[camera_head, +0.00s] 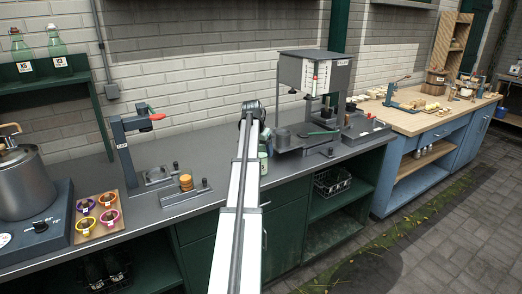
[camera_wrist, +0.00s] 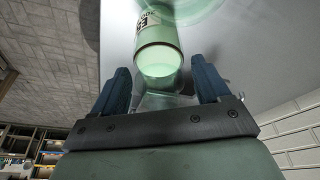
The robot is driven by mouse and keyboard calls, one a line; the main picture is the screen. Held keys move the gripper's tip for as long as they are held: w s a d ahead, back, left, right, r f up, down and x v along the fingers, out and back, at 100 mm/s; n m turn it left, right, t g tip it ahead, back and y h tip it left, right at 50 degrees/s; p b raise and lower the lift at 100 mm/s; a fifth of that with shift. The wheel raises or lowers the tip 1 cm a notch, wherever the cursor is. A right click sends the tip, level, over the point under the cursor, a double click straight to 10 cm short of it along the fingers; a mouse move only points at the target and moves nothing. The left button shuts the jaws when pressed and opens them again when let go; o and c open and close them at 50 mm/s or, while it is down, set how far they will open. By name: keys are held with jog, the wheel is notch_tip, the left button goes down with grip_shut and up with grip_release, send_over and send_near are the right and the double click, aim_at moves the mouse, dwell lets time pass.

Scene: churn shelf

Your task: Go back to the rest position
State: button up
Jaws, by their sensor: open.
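My gripper (camera_wrist: 162,82) is open in the wrist view, with two blue fingers spread apart. A pale green glass bottle or jar (camera_wrist: 158,45) with a dark-lettered label is in front of the fingertips, lined up with the gap between them. The fingers do not appear to touch its sides. In the head view my arm reaches over the grey counter (camera_head: 222,152) to its middle. The arm hides my fingers there. Part of a pale green object (camera_head: 264,160) shows just right of the arm's end.
Left of my arm are a lever press (camera_head: 131,150), a small fixture with brown discs (camera_head: 186,183), a tray of coloured rings (camera_head: 97,216) and a metal pot (camera_head: 25,185). Right of it stands a grey hooded station (camera_head: 314,75). A wooden-topped bench (camera_head: 430,118) is farther right.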

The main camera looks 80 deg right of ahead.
jog(key=shift+r, duration=0.1)
jog(key=shift+r, duration=3.95)
